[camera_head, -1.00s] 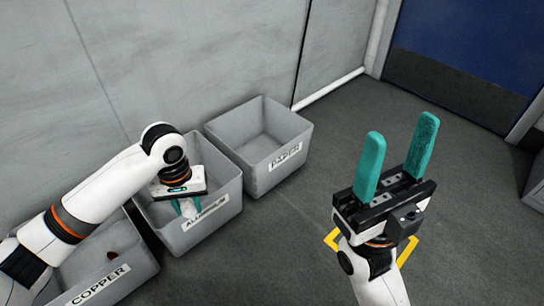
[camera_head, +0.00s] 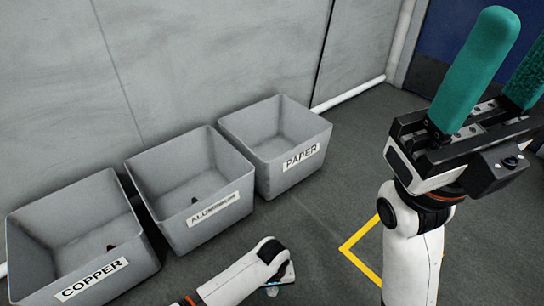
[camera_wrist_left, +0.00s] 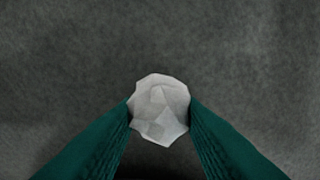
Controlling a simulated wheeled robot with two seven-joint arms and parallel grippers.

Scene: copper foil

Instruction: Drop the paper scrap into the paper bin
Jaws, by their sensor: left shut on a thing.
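The paper scrap (camera_wrist_left: 160,108) is a white crumpled ball in the left wrist view. The teal fingers of my left gripper (camera_wrist_left: 160,122) are shut on it from both sides. In the head view my left gripper (camera_head: 281,284) is at the bottom edge, in front of the bins; its fingers and the scrap are hidden there. The paper bin (camera_head: 303,174) is a grey open box labelled PAPER, at the right end of the row, and no contents show in it. My right gripper (camera_head: 512,75) is raised at the right, fingers apart and empty.
The aluminium bin (camera_head: 205,232) stands left of the paper bin, with a small dark piece inside. The copper bin (camera_head: 110,282) is further left, also with a dark piece. A grey wall (camera_head: 210,60) rises behind. Floor with a yellow marking (camera_head: 362,243) is clear at right.

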